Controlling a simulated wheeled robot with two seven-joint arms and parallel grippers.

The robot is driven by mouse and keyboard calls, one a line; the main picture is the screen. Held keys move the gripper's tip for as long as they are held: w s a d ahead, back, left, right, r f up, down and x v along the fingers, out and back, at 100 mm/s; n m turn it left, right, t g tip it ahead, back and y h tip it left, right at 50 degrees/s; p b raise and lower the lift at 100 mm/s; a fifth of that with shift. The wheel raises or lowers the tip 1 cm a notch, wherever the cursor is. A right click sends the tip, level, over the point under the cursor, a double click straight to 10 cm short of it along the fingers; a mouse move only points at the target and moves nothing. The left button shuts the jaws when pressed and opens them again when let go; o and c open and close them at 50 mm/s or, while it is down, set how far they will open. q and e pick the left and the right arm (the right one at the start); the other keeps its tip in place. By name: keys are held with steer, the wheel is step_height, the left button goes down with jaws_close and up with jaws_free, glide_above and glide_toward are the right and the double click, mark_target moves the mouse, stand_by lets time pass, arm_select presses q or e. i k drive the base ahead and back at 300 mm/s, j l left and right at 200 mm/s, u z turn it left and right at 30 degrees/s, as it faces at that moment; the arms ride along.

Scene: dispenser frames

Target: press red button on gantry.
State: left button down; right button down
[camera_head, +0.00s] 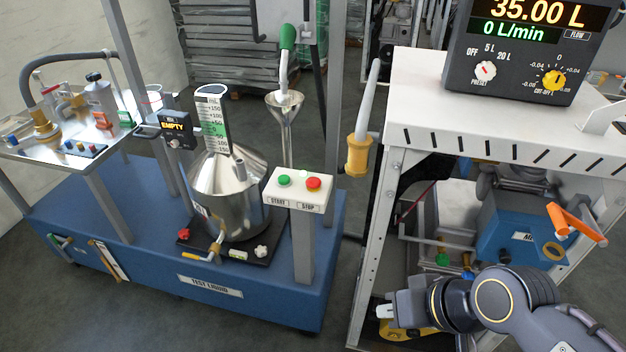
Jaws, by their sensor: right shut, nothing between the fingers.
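The red button (314,184) sits on top of a white control box (298,199), above a STOP label. A green button (284,180) above a START label is to its left. The box stands on a grey post at the front right of the blue base. My right gripper (385,312) is at the lower right, below and to the right of the box, apart from it. It points left and is shut and empty. My left gripper is out of view.
A steel vessel (228,190) with a graduated neck stands left of the box, with a funnel (285,108) behind. To the right are a white-topped frame (450,125) and a display unit (520,50). An amber-ended nozzle (358,155) hangs between. Floor shows below the box.

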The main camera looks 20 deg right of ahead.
mark_target(312, 182)
steer(key=i+j+z, duration=0.15)
steer(key=z, duration=0.75)
steer(key=i+j+z, duration=0.15)
steer(key=j+z, duration=0.2)
steer(key=j, duration=0.3)
steer(key=i+j+z, duration=0.1)
steer(key=j+z, duration=0.3)
steer(key=j, duration=1.2)
steer(key=i, duration=0.05)
